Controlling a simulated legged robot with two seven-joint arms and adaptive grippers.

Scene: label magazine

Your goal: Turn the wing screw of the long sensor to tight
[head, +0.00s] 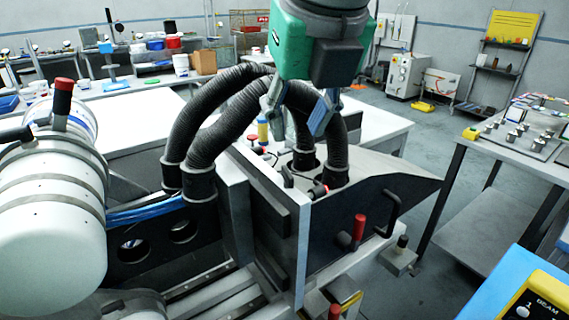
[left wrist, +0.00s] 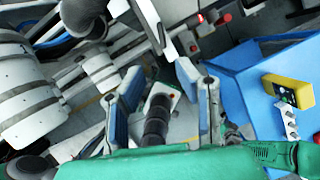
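My left gripper (head: 296,120) hangs from the top of the head view over the dark machine housing (head: 345,215). Its two blue-grey fingers are spread with nothing visible between the tips. In the left wrist view the gripper (left wrist: 160,80) is also open; a black ribbed cylinder (left wrist: 156,120) shows between the fingers, with no clear contact. A small yellow-topped cylinder (head: 262,130) stands behind the housing wall, left of the fingers and below them. I cannot tell whether it is the long sensor. No wing screw can be made out. My right gripper is not in view.
Thick black hoses (head: 205,130) arch just left of and behind the gripper. A red-topped lever (head: 358,230) and black handle (head: 390,212) stick out of the housing. A white cylinder (head: 50,220) fills the left. A yellow box marked BEAM (head: 540,298) sits at lower right.

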